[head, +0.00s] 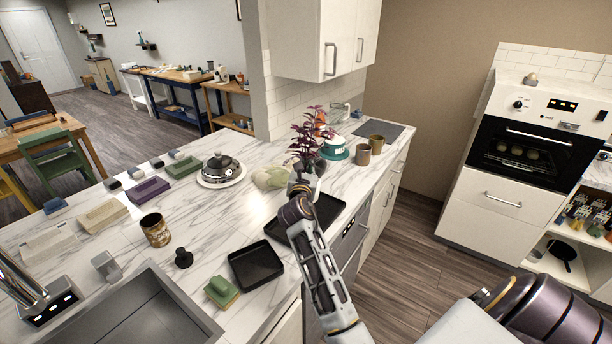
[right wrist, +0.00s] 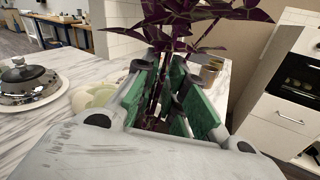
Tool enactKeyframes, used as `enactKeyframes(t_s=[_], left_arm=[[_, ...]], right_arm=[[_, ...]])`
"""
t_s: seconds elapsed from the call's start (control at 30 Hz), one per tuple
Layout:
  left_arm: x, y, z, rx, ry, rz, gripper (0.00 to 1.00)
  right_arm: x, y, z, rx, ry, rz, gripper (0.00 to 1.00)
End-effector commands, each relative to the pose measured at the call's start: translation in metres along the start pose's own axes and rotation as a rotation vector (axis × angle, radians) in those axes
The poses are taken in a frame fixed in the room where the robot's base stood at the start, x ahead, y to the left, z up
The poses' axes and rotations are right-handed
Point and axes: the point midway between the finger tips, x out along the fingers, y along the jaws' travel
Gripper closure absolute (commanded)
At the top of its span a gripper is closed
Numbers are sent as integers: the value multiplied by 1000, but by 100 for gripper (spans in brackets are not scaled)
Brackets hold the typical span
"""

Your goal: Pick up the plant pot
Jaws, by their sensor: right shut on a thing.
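The plant (head: 310,138) has dark purple leaves and stands on the marble counter's far part, by the black tray. Its pot (head: 313,182) is mostly hidden behind my right gripper (head: 303,186). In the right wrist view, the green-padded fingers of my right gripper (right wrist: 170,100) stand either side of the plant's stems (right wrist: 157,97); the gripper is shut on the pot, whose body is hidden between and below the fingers. The leaves (right wrist: 190,18) spread above the fingertips. My left gripper is not in view.
A pale green vessel (head: 270,178) and a silver domed dish (head: 221,170) stand left of the plant. A black tray (head: 330,212) lies close by. An upper cabinet (head: 318,38) hangs above.

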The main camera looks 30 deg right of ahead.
Motion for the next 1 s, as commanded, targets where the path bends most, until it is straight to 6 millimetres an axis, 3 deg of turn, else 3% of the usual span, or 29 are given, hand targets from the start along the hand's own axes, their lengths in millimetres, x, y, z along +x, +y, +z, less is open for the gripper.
enactKeyframes(t_s=[0.1,0.27,1.0], left_arm=[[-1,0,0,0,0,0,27],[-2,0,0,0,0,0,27],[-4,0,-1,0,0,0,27]], right_arm=[[0,2,16,1,-6,0,100],[0,4,24,-1,-4,0,100],[0,5,29,1,-3,0,100]])
